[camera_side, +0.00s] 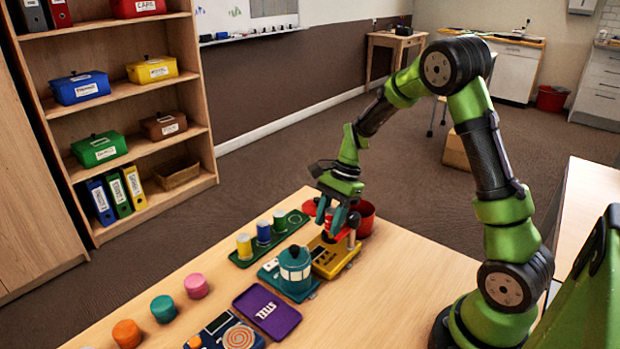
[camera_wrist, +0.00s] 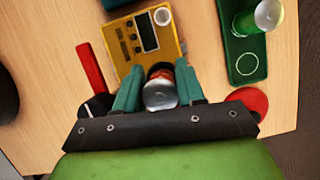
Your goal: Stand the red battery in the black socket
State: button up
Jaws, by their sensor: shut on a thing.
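The red battery (camera_wrist: 161,92) is between the fingers of my gripper (camera_wrist: 159,84), its silver end towards the wrist camera. In the side view my gripper (camera_side: 330,219) is shut on it above the far end of the yellow tester (camera_side: 336,259). The tester also shows in the wrist view (camera_wrist: 140,62), with a dark panel and a pale round part. A dark curved edge shows just beyond the battery, perhaps the black socket; the fingers and battery hide most of it. I cannot tell whether the battery's lower end touches it.
A green tray (camera_side: 245,262) with yellow, blue and green batteries and an empty ring stands to the left. A teal lidded pot (camera_side: 294,268) stands close in front of the tester. A red lever (camera_wrist: 91,68) with a black knob and a red bowl (camera_side: 366,222) are near my gripper.

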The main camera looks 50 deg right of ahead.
jog(key=shift+f, duration=0.8)
jog(key=shift+r, duration=0.3)
jog(key=shift+r, duration=0.4)
jog(key=shift+r, duration=0.15)
jog(key=shift+f, duration=0.85)
dwell(0.7)
jog(key=o, duration=0.8)
jog(key=shift+o, duration=0.2)
jog(key=shift+r, duration=0.1)
